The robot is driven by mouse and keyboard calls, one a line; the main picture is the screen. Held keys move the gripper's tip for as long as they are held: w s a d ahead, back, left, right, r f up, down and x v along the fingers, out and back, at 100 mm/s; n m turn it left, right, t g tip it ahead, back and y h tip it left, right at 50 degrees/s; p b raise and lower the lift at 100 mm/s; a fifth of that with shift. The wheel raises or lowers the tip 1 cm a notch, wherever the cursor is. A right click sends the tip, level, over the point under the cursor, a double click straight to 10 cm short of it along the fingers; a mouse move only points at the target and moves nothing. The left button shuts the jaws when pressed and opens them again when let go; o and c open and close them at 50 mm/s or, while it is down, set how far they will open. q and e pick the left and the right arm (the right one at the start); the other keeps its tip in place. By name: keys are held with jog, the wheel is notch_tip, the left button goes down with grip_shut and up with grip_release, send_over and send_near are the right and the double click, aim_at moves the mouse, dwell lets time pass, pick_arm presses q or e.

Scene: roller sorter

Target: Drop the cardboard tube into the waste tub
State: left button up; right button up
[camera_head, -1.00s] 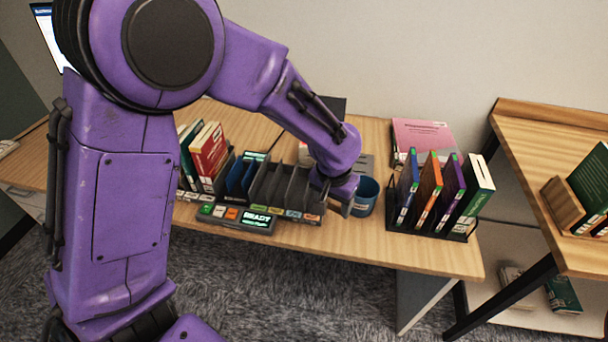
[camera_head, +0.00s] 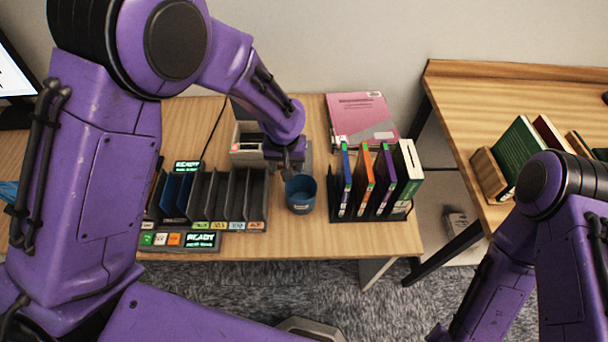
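The blue waste tub (camera_head: 301,206) stands on the wooden desk, between the dark slotted sorter and the black book rack. My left gripper (camera_head: 291,172) points down just behind the tub's rim, beside a grey-white box-shaped device. Its fingers are small and partly hidden by my wrist, so I cannot tell whether they are open or hold anything. I cannot make out the cardboard tube. My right arm shows at the right edge, but its gripper is out of view.
The dark slotted sorter (camera_head: 230,192) with a READY panel (camera_head: 180,241) is left of the tub. The rack (camera_head: 375,208) of upright books is to its right. A pink folder (camera_head: 360,115) lies behind. A grey-white device (camera_head: 247,150) stands behind the sorter.

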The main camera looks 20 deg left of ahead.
pick_arm(q)
jog(key=shift+s+d+r+n+p, duration=0.1)
jog(key=shift+s+d+n+p, duration=0.15)
jog(key=shift+d+p, duration=0.35)
jog(key=shift+s+d+r+n+p, duration=0.1)
jog(key=shift+s+d+n+p, duration=0.15)
jog(key=shift+d+p, duration=0.3)
pick_arm(e)
notch_tip(320, 180, up, 5)
pick_arm(q)
notch_tip(320, 180, down, 6)
jog(key=b, duration=0.5)
jog(key=shift+w+f+b, duration=0.25)
jog(key=shift+w+b, duration=0.05)
jog(key=shift+w, duration=0.05)
pick_arm(e)
notch_tip(320, 180, down, 6)
jog(key=shift+s+r, duration=0.1)
jog(key=shift+r, duration=0.1)
pick_arm(q)
jog(key=o, duration=1.1)
jog(key=shift+r, duration=0.1)
